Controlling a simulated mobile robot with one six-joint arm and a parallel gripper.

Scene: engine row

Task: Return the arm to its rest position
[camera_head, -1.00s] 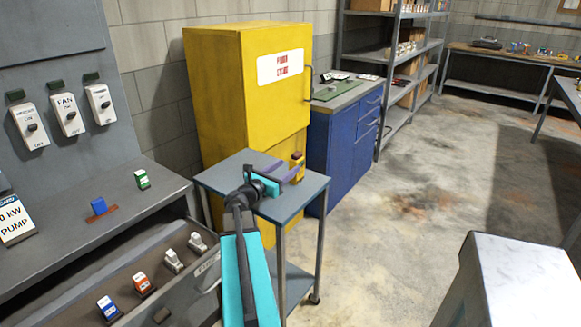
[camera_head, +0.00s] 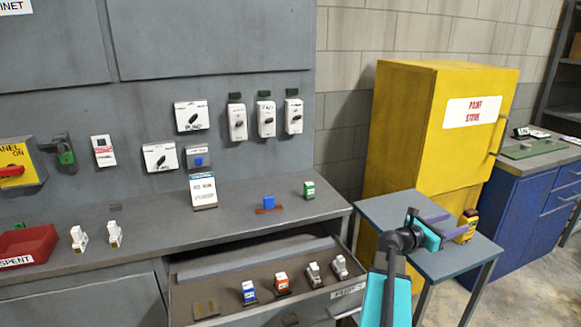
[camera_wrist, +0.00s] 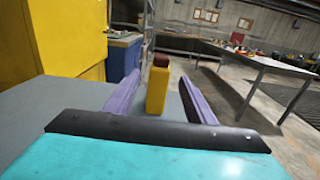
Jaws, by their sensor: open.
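My gripper (camera_head: 449,226) is at the end of my teal and black arm, over the small grey-blue cart (camera_head: 385,208) at the right. In the wrist view my gripper (camera_wrist: 157,100) has its two purple fingers spread apart. A yellow block with a dark red top (camera_head: 466,226) stands upright on the cart at the fingertips. In the wrist view the yellow block (camera_wrist: 157,88) shows between the fingers, with gaps on both sides. I cannot tell how deep it sits between them.
An open drawer (camera_head: 345,291) holds several small blocks below the grey bench (camera_head: 140,232). A red tray (camera_head: 27,246) is on the bench. The yellow cabinet (camera_head: 410,130) stands behind the cart, with a blue cabinet (camera_head: 520,205) to its right. Floor shows at the far right.

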